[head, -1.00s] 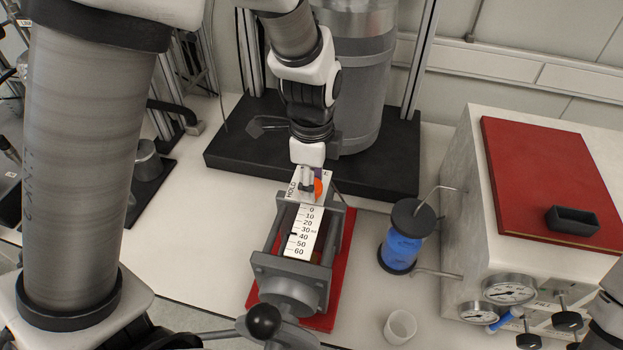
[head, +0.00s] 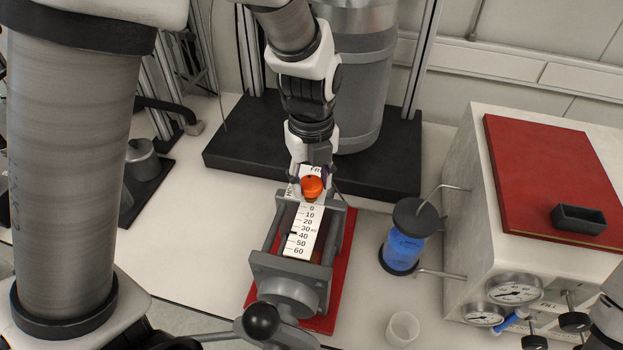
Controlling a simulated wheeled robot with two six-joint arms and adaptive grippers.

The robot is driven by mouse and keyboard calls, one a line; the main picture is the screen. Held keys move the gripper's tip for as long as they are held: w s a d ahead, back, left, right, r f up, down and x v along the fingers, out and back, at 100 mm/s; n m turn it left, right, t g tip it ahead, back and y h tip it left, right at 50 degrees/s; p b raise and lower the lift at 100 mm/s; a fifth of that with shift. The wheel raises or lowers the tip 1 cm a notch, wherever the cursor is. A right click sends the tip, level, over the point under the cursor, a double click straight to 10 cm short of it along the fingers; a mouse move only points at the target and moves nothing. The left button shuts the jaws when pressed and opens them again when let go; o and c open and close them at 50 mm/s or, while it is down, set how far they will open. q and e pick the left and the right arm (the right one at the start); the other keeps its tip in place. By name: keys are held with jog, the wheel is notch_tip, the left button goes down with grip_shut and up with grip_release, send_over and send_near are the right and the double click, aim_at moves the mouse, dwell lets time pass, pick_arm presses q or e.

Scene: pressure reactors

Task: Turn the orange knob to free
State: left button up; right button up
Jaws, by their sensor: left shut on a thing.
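The orange knob (head: 312,187) sits at the far end of a grey press device (head: 289,283), above a white scale plate (head: 303,231) marked 0 to 60. A label reading "FR…" shows just behind the knob, and part of an "HO…" label shows at its left. My left gripper (head: 313,175) reaches down from behind, its fingers at the two sides of the knob, and is shut on it. The knob's front face is visible; its far side is hidden by the gripper.
A metal vessel (head: 362,80) stands on a black base (head: 240,150) behind. To the right are a blue-filled cylinder (head: 402,252), a white cup (head: 402,328) and a white box (head: 480,200) with gauges. A lever with a black ball (head: 261,320) is at the device's front.

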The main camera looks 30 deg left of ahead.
aim_at(311, 184)
pick_arm(q)
jog(key=m, duration=0.5)
jog(key=shift+s+f+b, duration=0.1)
jog(key=shift+b, duration=0.25)
dwell(0.3)
jog(key=o, duration=1.1)
jog(key=shift+o, duration=0.2)
notch_tip(311, 184, up, 12)
